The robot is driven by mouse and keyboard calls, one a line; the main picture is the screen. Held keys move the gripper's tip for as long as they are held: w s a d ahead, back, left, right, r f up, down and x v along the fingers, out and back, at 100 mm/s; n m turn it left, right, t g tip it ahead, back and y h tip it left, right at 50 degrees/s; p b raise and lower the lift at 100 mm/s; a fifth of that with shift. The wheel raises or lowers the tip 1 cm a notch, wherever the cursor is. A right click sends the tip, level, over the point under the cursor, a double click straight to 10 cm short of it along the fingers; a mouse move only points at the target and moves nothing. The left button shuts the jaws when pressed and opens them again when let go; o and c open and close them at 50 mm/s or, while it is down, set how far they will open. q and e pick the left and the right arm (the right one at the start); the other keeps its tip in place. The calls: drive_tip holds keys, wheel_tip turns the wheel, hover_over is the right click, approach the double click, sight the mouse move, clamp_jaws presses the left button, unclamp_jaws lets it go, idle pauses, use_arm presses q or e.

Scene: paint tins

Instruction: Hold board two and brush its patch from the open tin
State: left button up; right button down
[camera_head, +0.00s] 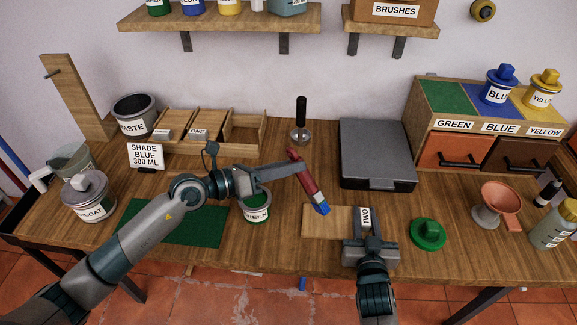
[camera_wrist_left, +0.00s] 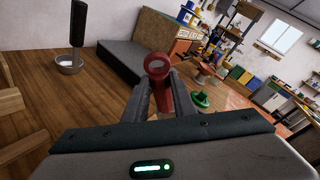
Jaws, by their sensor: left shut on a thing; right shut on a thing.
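My left gripper (camera_head: 292,166) is shut on the brush (camera_head: 306,179), which has a red handle and a blue tip. The brush slants down to the right, its tip over board two; I cannot tell whether they touch. The left wrist view shows the red handle (camera_wrist_left: 157,82) between the fingers. Board two (camera_head: 328,221) is pale wood with a "TWO" label and lies at the table's front. My right gripper (camera_head: 369,232) is shut on its right end. No painted patch shows on the visible wood. The open green tin (camera_head: 257,212) stands left of the board, partly behind my left arm.
A green lid (camera_head: 428,233) lies right of my right gripper. A dark flat case (camera_head: 376,155) stands behind the board. A funnel (camera_head: 497,205) stands at the right. A green mat (camera_head: 172,222) lies under my left arm.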

drive_tip(key=c, duration=1.3)
unclamp_jaws()
drive_tip(key=shift+s, duration=0.1)
drive_tip(key=shift+s+r, duration=0.15)
drive_tip(key=shift+s, duration=0.65)
drive_tip(key=shift+w, duration=0.15)
drive_tip(key=shift+w, duration=0.75)
drive_tip(key=shift+c, duration=0.5)
clamp_jaws()
